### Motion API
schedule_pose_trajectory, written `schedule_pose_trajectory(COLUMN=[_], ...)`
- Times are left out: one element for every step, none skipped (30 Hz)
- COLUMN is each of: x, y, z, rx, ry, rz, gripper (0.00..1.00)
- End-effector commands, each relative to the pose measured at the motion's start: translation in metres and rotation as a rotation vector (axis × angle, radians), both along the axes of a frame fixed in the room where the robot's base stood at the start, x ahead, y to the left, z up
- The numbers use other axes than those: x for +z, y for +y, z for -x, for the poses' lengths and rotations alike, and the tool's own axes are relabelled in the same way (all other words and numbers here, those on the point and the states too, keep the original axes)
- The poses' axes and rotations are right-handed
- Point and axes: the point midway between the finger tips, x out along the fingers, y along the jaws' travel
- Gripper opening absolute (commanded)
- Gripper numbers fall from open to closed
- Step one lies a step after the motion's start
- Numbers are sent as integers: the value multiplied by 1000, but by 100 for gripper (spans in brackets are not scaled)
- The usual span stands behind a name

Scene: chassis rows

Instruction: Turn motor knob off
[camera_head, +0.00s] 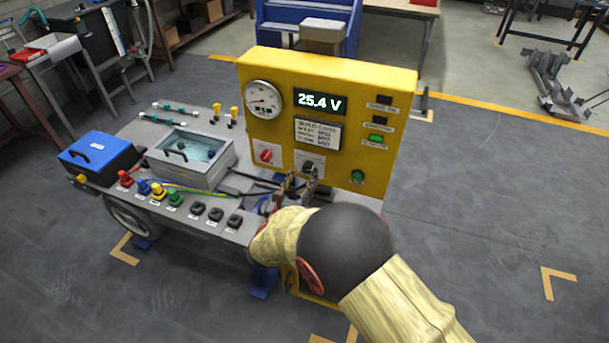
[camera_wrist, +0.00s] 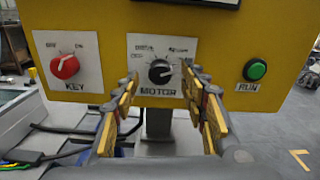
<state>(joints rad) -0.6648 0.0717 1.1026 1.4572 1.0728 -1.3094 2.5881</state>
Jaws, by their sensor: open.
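The motor knob (camera_wrist: 159,72) is a black rotary knob on a white plate marked MOTOR, on the yellow panel. In the head view the knob (camera_head: 308,167) sits low on the panel, partly behind my gripper. My gripper (camera_head: 295,187) is just in front of and below it. In the wrist view my gripper (camera_wrist: 164,82) is open, with one yellow-padded finger on each side of the knob's plate. The fingers look apart from the knob. The knob's pointer looks turned toward the upper right; its exact setting is too small to read.
The red KEY knob (camera_wrist: 65,66) is left of the motor knob, and the green RUN button (camera_wrist: 255,69) is right. The yellow panel (camera_head: 220,95) also carries a gauge (camera_head: 263,99) and a display reading 25.4 V (camera_head: 320,101). Cables and coloured connectors lie on the bench (camera_head: 225,236).

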Motion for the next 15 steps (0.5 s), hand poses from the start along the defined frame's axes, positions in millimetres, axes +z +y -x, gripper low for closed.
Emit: schedule_pose_trajectory(x=[-1,-1,0,0,0,0,0,0,0,0,0,0,0,0,0], y=[-3,-4,-5,-5,-6,-6,-6,-6,-6,-6,-6,-6,-6,-6,-6], z=[-6,-8,-11,-13,-14,-15,-16,-16,-17,-17,-17,-17,-17,-17,-17], rx=[-2,-2,-2,-1,-1,0,0,0,0,1,1,1,1,1,1], ry=[-1,-1,-1,0,0,0,0,0,0,0,0,0,0,0,0], rz=[-1,-1,0,0,0,0,1,1,1,1,1,1,1,1,1], gripper=[43,43,43,43,43,43,43,43,43,43,43,43,43,43,42])
